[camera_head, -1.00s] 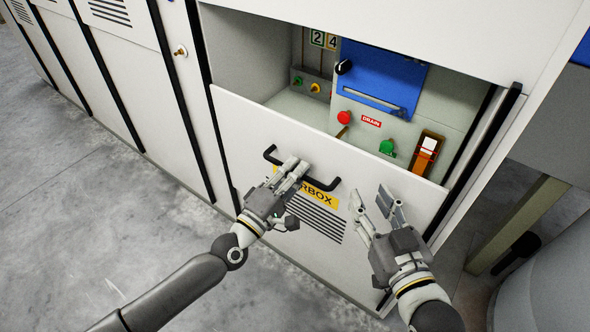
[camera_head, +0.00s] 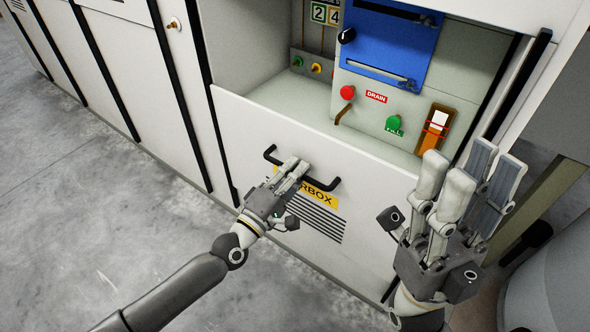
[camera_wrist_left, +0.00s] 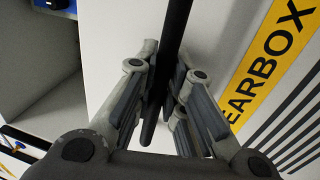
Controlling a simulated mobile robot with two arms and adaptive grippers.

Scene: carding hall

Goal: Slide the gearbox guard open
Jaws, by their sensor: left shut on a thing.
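The gearbox guard (camera_head: 243,128) is a white panel with a yellow label and black vent slots. It stands lowered, with its top edge below an open recess. My left gripper (camera_head: 296,168) is shut on the guard's black handle (camera_head: 327,186). In the left wrist view the handle (camera_wrist_left: 172,45) runs between the fingers, beside the yellow label (camera_wrist_left: 272,52). The fingers hide the handle's middle and part of the label. My right gripper (camera_head: 466,165) is open and empty, raised in front of the guard's right side, which it partly hides.
White cabinet doors (camera_head: 110,55) stand at left. A grey rounded body (camera_head: 560,265) is at lower right. Floor at left is clear.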

